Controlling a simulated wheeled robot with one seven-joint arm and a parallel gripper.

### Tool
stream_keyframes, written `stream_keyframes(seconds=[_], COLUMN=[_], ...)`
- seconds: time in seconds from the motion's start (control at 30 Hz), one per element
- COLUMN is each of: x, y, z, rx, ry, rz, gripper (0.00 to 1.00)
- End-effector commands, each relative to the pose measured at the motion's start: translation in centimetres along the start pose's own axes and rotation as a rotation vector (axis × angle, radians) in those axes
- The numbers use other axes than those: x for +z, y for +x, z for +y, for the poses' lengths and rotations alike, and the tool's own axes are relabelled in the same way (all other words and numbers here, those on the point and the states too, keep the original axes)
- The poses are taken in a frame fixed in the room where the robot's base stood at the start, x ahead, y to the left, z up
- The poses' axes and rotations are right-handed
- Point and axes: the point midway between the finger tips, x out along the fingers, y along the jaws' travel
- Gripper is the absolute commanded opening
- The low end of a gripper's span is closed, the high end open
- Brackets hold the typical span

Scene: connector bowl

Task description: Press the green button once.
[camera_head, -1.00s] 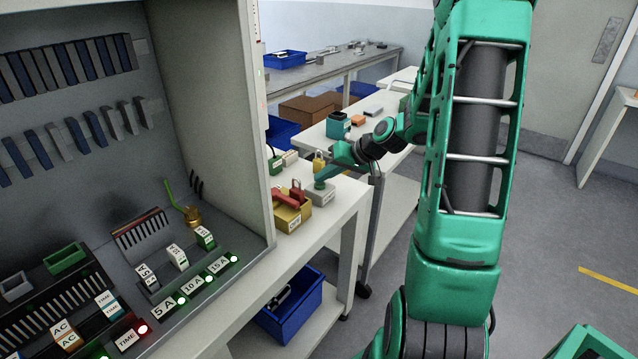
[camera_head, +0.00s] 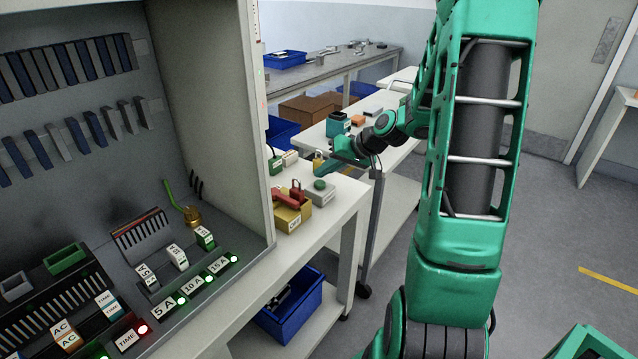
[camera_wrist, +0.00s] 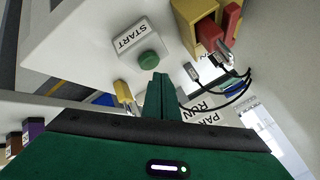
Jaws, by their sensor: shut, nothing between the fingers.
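The green button (camera_head: 320,184) sits on top of a small light grey box (camera_head: 319,195) on the white bench. In the wrist view the round green button (camera_wrist: 149,60) shows beside a START label (camera_wrist: 133,37). My gripper (camera_head: 319,173) is just above and behind the box in the head view. In the wrist view my gripper (camera_wrist: 163,78) has its fingers together and empty, and a small gap shows between the fingertips and the button. I cannot tell whether the button is pressed in.
A yellow box with red parts and a padlock (camera_head: 292,215) stands to the left of the button box. A yellow padlock (camera_head: 318,160) stands behind it. The large grey cabinet (camera_head: 215,110) is at left. Black cables (camera_wrist: 235,85) lie near my fingers in the wrist view.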

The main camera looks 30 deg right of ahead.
Motion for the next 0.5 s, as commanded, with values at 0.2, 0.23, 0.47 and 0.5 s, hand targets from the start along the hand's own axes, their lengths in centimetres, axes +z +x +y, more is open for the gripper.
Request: stream_keyframes(seconds=[0.2, 0.23, 0.47, 0.5], x=[0.0, 0.0, -0.7, -0.9], y=[0.0, 0.0, -0.9, -1.2], z=[0.0, 0.0, -0.7, -0.9], rx=[0.0, 0.0, 0.0, 0.0], ry=[0.0, 0.0, -0.001, -0.001], rz=[0.0, 0.0, 0.001, 0.001], gripper=[0.0, 0.0, 0.0, 0.0])
